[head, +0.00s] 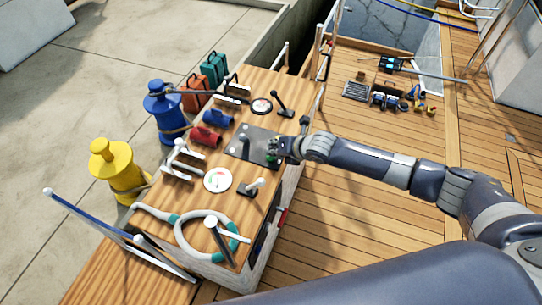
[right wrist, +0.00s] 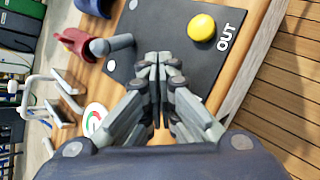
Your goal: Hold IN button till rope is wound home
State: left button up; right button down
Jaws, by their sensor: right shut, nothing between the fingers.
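The dark control panel (head: 246,143) lies on the wooden console top. In the right wrist view the panel (right wrist: 150,20) carries a yellow button (right wrist: 201,27) with the white word OUT beside it. I cannot tell whether the tips touch anything. A grey rope (head: 190,93) runs from the blue bollard to the console. My left gripper is out of view.
A blue bollard (head: 164,108) and a yellow bollard (head: 116,168) stand left of the console. Levers, a round gauge (head: 217,180) and a red holder (head: 206,136) crowd the console top. The wooden deck (head: 350,225) to the right is mostly clear.

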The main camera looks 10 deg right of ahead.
jog(key=shift+f, duration=0.4)
jog(key=shift+f+b, duration=0.2)
jog(key=shift+b, duration=0.15)
dwell(0.9)
dwell(5.8)
jog(key=shift+r+p, duration=0.6)
jog(key=shift+r, duration=0.05)
jog(key=shift+r+p, duration=0.35)
